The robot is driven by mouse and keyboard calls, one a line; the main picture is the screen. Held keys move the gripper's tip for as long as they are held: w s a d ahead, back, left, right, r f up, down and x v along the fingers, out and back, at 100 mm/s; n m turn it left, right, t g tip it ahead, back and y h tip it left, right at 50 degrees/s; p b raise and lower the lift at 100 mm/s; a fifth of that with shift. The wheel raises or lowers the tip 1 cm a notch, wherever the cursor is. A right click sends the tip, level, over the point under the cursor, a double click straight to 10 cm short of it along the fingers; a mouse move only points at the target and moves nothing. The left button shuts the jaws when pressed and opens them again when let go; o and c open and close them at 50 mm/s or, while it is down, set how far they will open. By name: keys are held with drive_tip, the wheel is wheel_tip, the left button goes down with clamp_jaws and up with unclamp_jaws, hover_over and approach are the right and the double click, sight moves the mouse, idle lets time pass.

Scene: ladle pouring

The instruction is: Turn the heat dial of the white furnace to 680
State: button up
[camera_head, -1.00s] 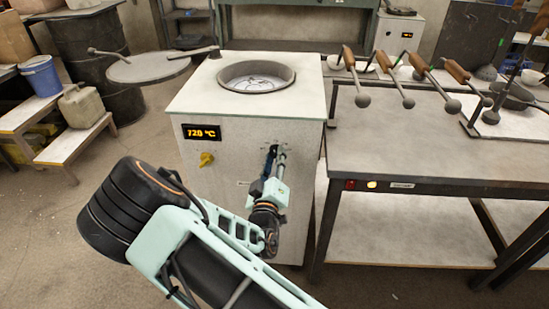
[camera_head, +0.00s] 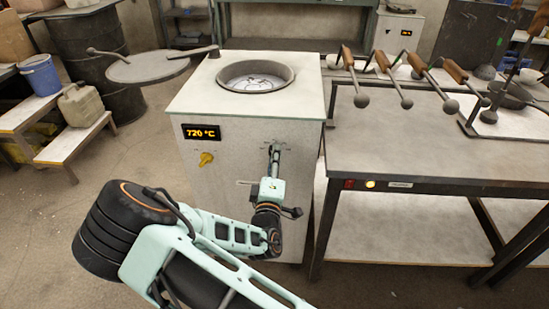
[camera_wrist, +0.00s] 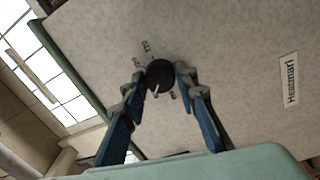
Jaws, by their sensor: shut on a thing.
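The white furnace (camera_head: 222,173) stands in the middle of the head view, its round opening on top. Its display (camera_head: 202,132) reads 720 °C in orange digits. The heat dial (camera_wrist: 160,75) is a round black knob with a white pointer mark, and small printed numbers surround it. My gripper (camera_wrist: 159,79) is shut on the dial, one finger on each side of it. In the head view my gripper (camera_head: 273,152) meets the upper right of the furnace front and hides the dial.
A yellow knob (camera_head: 206,159) sits below the display. The round lid (camera_head: 148,67) is swung out to the left of the furnace.

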drive_tip(key=shift+f, duration=0.1)
drive_tip(key=o, duration=1.2)
drive_tip(key=shift+c, duration=0.2)
drive_tip(key=s, duration=1.2)
drive_tip(key=shift+a+f, duration=0.15)
drive_tip(key=shift+f, duration=0.15)
